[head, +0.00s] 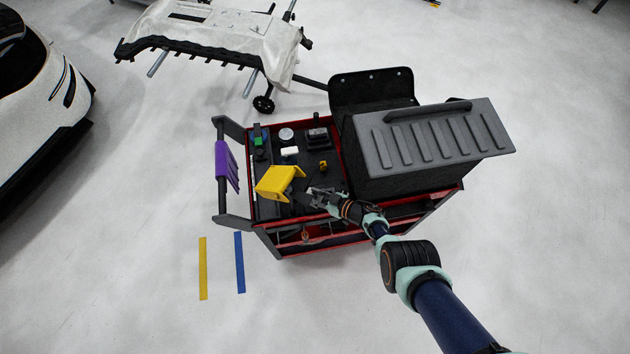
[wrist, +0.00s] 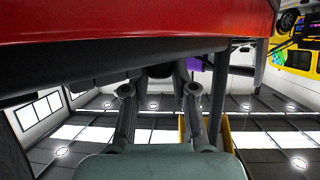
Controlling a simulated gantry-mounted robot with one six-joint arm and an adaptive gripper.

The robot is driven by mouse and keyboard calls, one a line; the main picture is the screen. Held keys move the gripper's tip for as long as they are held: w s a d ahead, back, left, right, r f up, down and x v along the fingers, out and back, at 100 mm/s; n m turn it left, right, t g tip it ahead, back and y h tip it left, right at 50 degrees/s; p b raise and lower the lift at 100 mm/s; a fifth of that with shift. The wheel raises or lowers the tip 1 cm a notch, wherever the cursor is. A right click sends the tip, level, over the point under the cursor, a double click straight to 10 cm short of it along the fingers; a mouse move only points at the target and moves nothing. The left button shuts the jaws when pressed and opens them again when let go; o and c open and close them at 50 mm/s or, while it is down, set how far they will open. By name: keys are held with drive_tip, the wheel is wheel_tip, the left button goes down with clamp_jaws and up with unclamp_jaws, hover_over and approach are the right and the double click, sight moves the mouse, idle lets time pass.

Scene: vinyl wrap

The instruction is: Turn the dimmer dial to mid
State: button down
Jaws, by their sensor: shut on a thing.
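My gripper (head: 314,197) is at the front edge of a red and black tool cart, just right of a yellow boxy housing (head: 275,182). In the wrist view my gripper (wrist: 159,90) has its two fingers apart, shut on a small dark part (wrist: 160,71) between the tips. This part seems to be the dimmer dial, but its markings and setting cannot be seen. In the head view the dial cannot be made out beside my fingers. Yellow edges (wrist: 227,132) show behind my fingers in the wrist view.
The cart's red rim (wrist: 130,22) lies close above my fingers in the wrist view. A grey ribbed case (head: 430,140) stands on the cart's right side. A white round item (head: 286,134), a white block (head: 290,151) and a small yellow item (head: 323,165) lie behind the gripper.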

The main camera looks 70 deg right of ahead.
drive_tip(key=shift+n+y+b, duration=0.35)
drive_tip(key=shift+n+y, duration=0.15)
drive_tip(key=shift+y, duration=0.1)
drive_tip(key=c, duration=1.2)
unclamp_jaws()
drive_tip(key=shift+s, duration=0.1)
